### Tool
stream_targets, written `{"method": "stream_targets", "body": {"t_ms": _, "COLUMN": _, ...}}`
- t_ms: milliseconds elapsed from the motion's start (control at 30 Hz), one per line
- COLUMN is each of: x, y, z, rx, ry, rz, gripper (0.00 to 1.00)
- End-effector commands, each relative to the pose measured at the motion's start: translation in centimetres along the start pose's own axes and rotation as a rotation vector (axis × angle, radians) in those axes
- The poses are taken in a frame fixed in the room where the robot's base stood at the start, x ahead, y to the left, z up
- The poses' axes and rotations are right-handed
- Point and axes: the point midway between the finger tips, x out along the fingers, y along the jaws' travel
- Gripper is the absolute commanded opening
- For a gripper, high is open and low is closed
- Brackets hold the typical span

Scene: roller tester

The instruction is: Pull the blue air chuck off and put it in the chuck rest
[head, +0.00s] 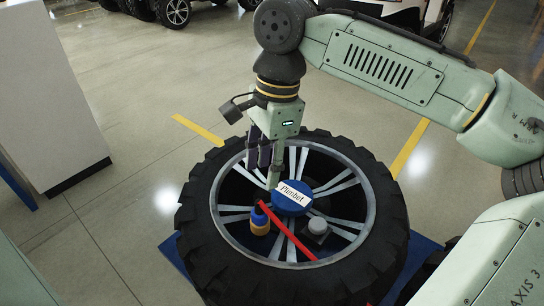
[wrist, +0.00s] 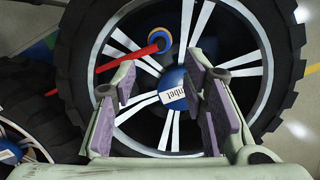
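The blue air chuck (head: 260,214) appears as a small blue piece with an orange-yellow ring below it, on the wheel left of the hub. It also shows near the top of the wrist view (wrist: 158,37). A red bar (head: 287,232) runs from it across the rim. My gripper (head: 264,165) points down above the wheel, behind the chuck in the head view. Its fingers are apart with nothing between them; it also shows in the wrist view (wrist: 163,88). A grey block with a round top (head: 317,228) sits on the rim; I cannot tell whether it is the chuck rest.
The large black tyre (head: 194,232) lies flat on a blue base (head: 169,257), with a silver-spoked rim. A blue hub cap (head: 291,201) with a white label is in its middle. A white cabinet (head: 45,100) stands at the left. The floor between is clear.

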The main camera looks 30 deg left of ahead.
Motion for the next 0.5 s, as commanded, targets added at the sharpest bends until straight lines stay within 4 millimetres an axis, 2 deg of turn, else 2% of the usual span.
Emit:
{"method": "stream_targets", "body": {"t_ms": 300, "x": 5.6, "y": 0.0, "z": 0.0, "rx": -0.005, "ry": 0.0, "rz": 0.0, "gripper": 0.4}}
{"method": "stream_targets", "body": {"t_ms": 500, "x": 8.4, "y": 0.0, "z": 0.0, "rx": -0.006, "ry": 0.0, "rz": -0.002, "gripper": 0.4}}
